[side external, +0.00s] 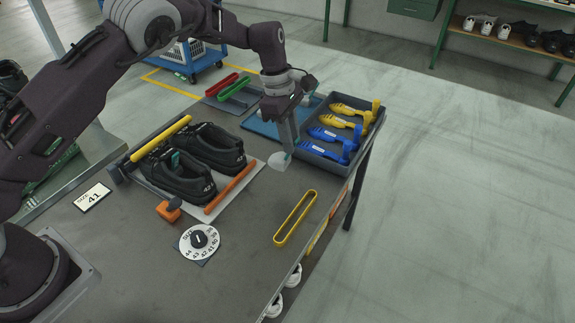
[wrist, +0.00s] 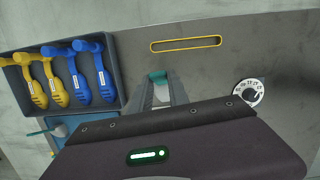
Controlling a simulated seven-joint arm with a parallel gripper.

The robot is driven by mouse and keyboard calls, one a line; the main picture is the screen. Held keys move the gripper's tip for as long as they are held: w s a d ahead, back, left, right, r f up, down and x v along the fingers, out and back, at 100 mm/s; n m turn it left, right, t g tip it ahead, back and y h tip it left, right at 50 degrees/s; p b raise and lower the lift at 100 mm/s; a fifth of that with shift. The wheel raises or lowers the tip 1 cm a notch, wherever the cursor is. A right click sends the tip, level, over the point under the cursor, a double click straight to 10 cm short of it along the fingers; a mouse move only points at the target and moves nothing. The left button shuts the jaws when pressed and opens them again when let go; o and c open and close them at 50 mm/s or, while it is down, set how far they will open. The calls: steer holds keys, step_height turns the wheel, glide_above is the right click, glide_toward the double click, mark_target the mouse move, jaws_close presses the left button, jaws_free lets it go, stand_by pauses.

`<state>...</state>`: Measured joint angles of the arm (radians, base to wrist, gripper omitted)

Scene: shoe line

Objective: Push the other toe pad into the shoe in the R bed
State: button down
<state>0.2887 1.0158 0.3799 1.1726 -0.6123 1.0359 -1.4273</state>
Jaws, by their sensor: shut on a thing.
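My gripper (side external: 287,150) is shut on a pale toe pad (side external: 281,162) with a teal tab. It holds the pad at the right of the shoes, near the blue mat; whether the pad clears the table is hard to tell. Two black shoes, a nearer one (side external: 178,180) and a farther one (side external: 218,150), lie side by side in a pale fixture (side external: 209,213). A teal piece (side external: 176,158) shows at the nearer shoe's opening. No R mark is readable.
A grey tray (side external: 307,153) of yellow and blue shoe trees stands at the right edge. A yellow bar (side external: 160,138) and an orange bar (side external: 231,187) flank the shoes. A yellow loop (side external: 295,217) and a white dial (side external: 187,248) lie nearer, with clear table between.

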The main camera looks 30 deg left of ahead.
mark_target(204, 127)
steer(key=d+v, duration=0.2)
steer(key=v, duration=0.7)
steer(key=a+m, duration=0.1)
steer(key=a, duration=2.1)
steer(key=a+f+x, duration=0.1)
steer(key=a+x, duration=0.1)
steer(key=x, duration=1)
steer(key=shift+s+a+f, duration=0.2)
steer(key=shift+a+f, duration=0.2)
steer(key=shift+a, duration=0.7)
steer(key=shift+s+a+f, duration=0.2)
steer(key=shift+a+f, duration=0.2)
steer(key=shift+a, duration=0.75)
steer(key=shift+s+a+f, duration=0.25)
steer(key=shift+a+f, duration=0.2)
steer(key=shift+a, duration=0.65)
steer(key=c, duration=1.2)
jaws_free()
steer(key=shift+a, duration=0.15)
steer(key=shift+o, duration=0.2)
steer(key=shift+d+r, duration=0.1)
steer(key=shift+d, duration=0.25)
